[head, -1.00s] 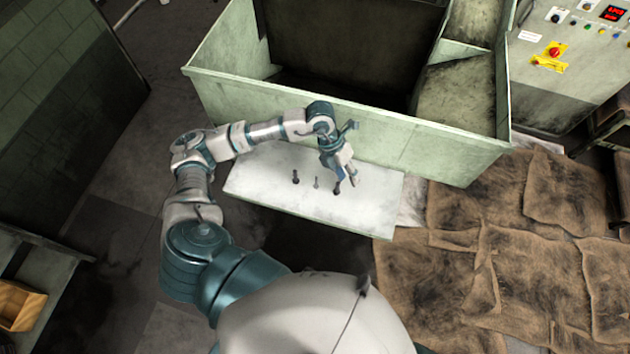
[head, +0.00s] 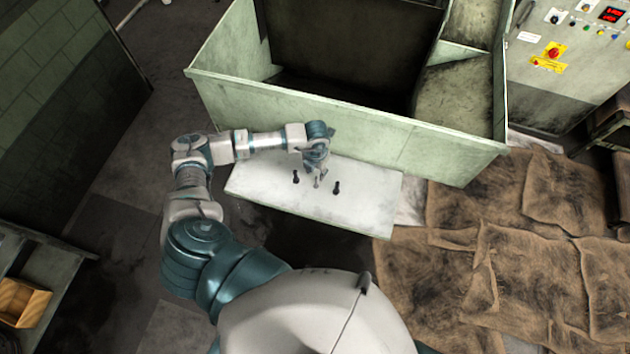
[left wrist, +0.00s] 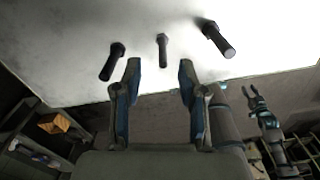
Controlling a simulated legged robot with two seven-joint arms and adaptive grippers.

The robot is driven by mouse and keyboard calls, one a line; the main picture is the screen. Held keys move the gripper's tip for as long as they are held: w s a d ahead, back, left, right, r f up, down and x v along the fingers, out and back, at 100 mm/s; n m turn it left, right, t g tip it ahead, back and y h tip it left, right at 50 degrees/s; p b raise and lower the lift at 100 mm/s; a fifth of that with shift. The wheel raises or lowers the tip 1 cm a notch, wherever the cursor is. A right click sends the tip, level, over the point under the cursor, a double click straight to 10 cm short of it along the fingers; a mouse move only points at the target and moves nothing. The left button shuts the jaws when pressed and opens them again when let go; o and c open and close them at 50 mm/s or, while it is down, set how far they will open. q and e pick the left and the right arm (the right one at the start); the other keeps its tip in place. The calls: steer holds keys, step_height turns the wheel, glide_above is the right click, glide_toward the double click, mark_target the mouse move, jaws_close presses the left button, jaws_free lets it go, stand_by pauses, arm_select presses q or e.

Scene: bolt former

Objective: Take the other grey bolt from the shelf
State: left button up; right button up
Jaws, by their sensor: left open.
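Three bolts stand on the white shelf (head: 250,190). The grey bolt (head: 317,182) is in the middle, with a dark bolt (head: 295,177) on its left and another dark bolt (head: 336,187) on its right. My left gripper (head: 318,171) is open and empty, close to the grey bolt. In the left wrist view, the grey bolt (left wrist: 162,50) appears between and just beyond the two fingertips (left wrist: 160,72), apart from them. The dark bolts lie outside the fingers. My right gripper (left wrist: 252,92) shows small in the left wrist view, its fingers apart and empty.
A large pale green bin (head: 300,105) rises directly behind the shelf, its wall close to my left wrist. Brown sacking (head: 480,260) covers the floor at right. A control panel (head: 575,45) is at top right, a wooden box (head: 22,302) at lower left.

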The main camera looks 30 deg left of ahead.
arm_select(q)
steer(key=f, duration=0.2)
steer(key=f+p, duration=0.1)
steer(key=shift+s+d+f, duration=0.25)
steer(key=shift+d+f, duration=0.1)
steer(key=shift+a+f, duration=0.1)
steer(key=shift+f, duration=0.5)
steer(key=shift+a, duration=0.2)
steer(key=c, duration=0.7)
jaws_close()
steer(key=shift+d, duration=0.15)
arm_select(e)
steer(key=shift+d+r, duration=0.4)
steer(key=shift+r, duration=0.2)
